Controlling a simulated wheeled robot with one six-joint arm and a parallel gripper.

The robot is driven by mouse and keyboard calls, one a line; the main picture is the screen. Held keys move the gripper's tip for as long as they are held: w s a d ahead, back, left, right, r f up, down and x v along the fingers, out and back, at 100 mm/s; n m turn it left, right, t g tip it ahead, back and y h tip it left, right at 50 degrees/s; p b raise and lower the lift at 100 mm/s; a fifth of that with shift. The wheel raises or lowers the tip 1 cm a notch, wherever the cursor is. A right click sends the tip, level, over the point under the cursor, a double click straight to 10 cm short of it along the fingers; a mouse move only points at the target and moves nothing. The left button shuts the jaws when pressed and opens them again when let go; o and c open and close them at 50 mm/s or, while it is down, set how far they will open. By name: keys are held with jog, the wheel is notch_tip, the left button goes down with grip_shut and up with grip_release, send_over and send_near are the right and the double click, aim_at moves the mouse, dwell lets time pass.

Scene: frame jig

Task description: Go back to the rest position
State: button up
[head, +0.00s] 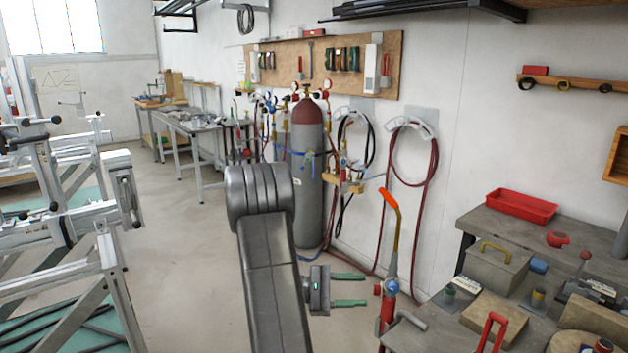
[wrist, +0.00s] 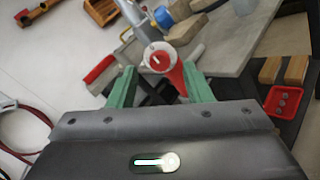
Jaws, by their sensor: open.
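My gripper (head: 366,289) is in the lower middle of the head view, with its two green fingers apart and pointing right. No object shows between them there. The fingers also show in the wrist view (wrist: 160,84), spread wide. A red tool with an orange handle (head: 390,225) stands upright just right of the fingertips, at the left end of the workbench. In the wrist view a red body with a pale ring-shaped end (wrist: 172,66) lies between and beyond the fingers; whether it touches them I cannot tell.
The grey workbench (head: 462,335) at the right carries a red tray (head: 520,206), a metal box (head: 495,268) and several small parts. A gas cylinder (head: 306,175) and hoses (head: 433,180) stand along the wall behind. A metal frame jig (head: 112,262) is at the left. Open floor (head: 190,250) lies between.

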jog(key=d, duration=0.3)
jog(key=shift+s, duration=0.1)
dwell(0.3)
jog(key=a+n+p, duration=0.4)
jog(key=a+n, duration=0.2)
jog(key=a, duration=0.7)
jog(key=shift+w+a+t+p, duration=0.3)
dwell(1.9)
dwell(0.5)
